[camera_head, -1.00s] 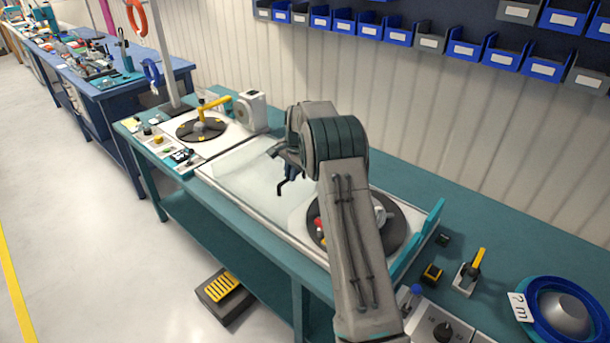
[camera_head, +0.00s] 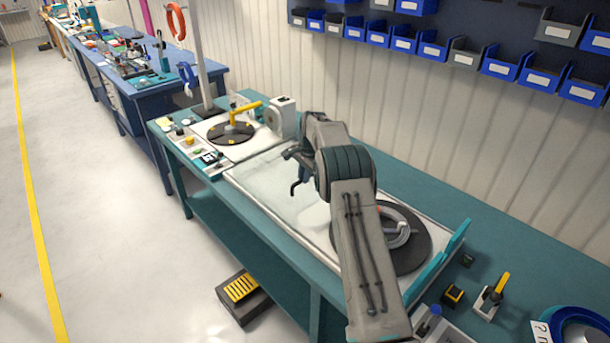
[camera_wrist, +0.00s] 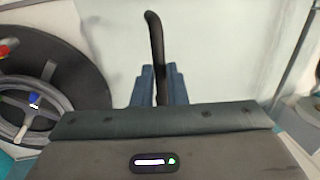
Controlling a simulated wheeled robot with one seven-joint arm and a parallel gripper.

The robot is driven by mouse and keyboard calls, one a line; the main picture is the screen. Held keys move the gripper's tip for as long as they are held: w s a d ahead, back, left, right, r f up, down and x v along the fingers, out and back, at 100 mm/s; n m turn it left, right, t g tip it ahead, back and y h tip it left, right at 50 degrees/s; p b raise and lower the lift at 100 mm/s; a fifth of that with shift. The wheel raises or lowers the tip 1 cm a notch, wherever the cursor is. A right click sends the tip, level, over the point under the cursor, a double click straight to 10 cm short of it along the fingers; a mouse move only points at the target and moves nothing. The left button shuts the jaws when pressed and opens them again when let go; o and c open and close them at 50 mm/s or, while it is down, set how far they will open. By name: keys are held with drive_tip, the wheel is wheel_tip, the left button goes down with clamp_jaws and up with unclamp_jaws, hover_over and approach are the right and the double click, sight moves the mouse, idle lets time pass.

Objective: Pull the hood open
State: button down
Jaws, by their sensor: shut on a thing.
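The hood (camera_head: 265,182) looks like a pale, see-through panel on the bench machine, between the two round dark plates. Its exact edges are hard to make out. In the wrist view the pale panel (camera_wrist: 225,50) fills the middle. A dark, bent handle (camera_wrist: 154,40) stands up between the blue-grey fingers of my gripper (camera_wrist: 158,88), which is shut on it. In the head view, my gripper (camera_head: 297,160) is over the hood, and the hooked end of the handle (camera_head: 296,188) hangs below it. My arm hides part of the machine.
A dark round plate with a grey ring (camera_head: 415,262) lies right of my arm. Another dark plate with a yellow crank (camera_head: 240,115) is at the left end. Teal uprights (camera_head: 438,265) stand at the machine's right end. Blue bins (camera_head: 378,35) hang on the wall.

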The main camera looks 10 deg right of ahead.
drive_tip(key=c, duration=1.5)
unclamp_jaws()
drive_tip(key=shift+d, duration=0.1)
drive_tip(key=shift+o, duration=0.2)
drive_tip(key=shift+r, duration=0.1)
wheel_tip(320, 180, up, 13)
drive_tip(key=s+d+b, duration=0.1)
drive_tip(key=s+b, duration=0.1)
drive_tip(key=shift+s+d+r, duration=0.15)
drive_tip(key=shift+d+r, duration=0.05)
